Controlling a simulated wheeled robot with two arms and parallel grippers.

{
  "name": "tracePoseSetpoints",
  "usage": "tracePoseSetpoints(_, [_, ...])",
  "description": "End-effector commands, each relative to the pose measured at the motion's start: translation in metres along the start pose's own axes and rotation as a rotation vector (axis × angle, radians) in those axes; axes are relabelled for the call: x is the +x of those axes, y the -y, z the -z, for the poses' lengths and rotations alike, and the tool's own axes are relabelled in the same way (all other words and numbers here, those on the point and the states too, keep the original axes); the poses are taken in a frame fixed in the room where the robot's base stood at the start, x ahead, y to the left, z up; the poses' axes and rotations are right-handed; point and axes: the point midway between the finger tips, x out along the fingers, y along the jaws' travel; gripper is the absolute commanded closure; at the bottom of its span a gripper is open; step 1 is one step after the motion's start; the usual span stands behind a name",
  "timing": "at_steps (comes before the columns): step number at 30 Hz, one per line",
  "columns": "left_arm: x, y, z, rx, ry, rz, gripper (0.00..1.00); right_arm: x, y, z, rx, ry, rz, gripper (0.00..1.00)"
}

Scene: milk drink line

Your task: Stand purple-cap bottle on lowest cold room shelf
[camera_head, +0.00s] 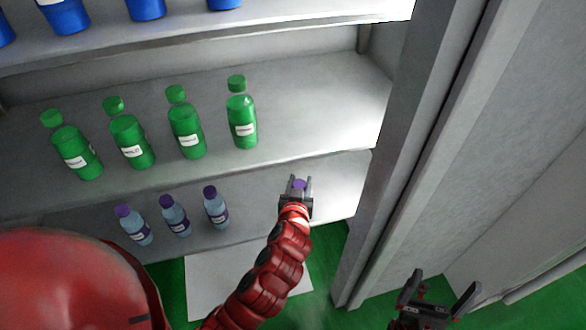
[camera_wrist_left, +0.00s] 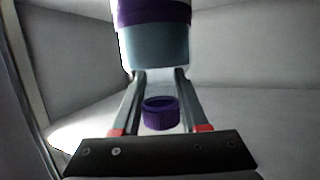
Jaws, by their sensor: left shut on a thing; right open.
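My left gripper (camera_head: 297,188) is shut on a purple-cap bottle and reaches over the right part of the lowest shelf (camera_head: 262,200). In the head view only the bottle's purple cap (camera_head: 299,184) shows between the fingers. In the left wrist view, the bottle's pale blue body (camera_wrist_left: 158,48) with a purple band rises beyond the fingers, and the purple cap (camera_wrist_left: 160,112) is nearest the camera. Whether the bottle's base touches the shelf cannot be told. My right gripper (camera_head: 440,290) is open and empty at the lower right, outside the shelving.
Three purple-cap bottles (camera_head: 175,216) stand in a row on the lowest shelf, left of my left gripper. Several green bottles (camera_head: 187,124) stand on the shelf above. A grey upright panel (camera_head: 415,120) bounds the shelves on the right. Blue containers (camera_head: 145,8) are on the top shelf.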

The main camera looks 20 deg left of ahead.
Motion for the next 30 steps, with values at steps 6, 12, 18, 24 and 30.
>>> tracePoseSetpoints(6, [0.05, 0.014, 0.014, 0.0, 0.0, 0.004, 1.0, 0.017, -0.001, 0.003, 0.0, 0.0, 0.0, 0.0])
tracePoseSetpoints(12, [0.069, 0.017, 0.015, 0.002, 0.0, 0.001, 1.0, 0.019, -0.001, 0.003, 0.0, 0.0, 0.0, 0.0])
tracePoseSetpoints(18, [0.081, 0.019, -0.003, 0.003, 0.006, 0.001, 1.0, 0.022, -0.001, 0.004, 0.0, 0.0, 0.0, 0.0])
tracePoseSetpoints(24, [0.086, 0.019, -0.019, 0.002, 0.002, 0.0, 1.0, 0.023, -0.001, 0.004, 0.0, 0.0, 0.0, 0.0])
tracePoseSetpoints(30, [0.086, 0.019, -0.018, 0.001, 0.0, 0.0, 1.0, 0.022, -0.001, 0.004, 0.0, 0.0, 0.0, 0.0])
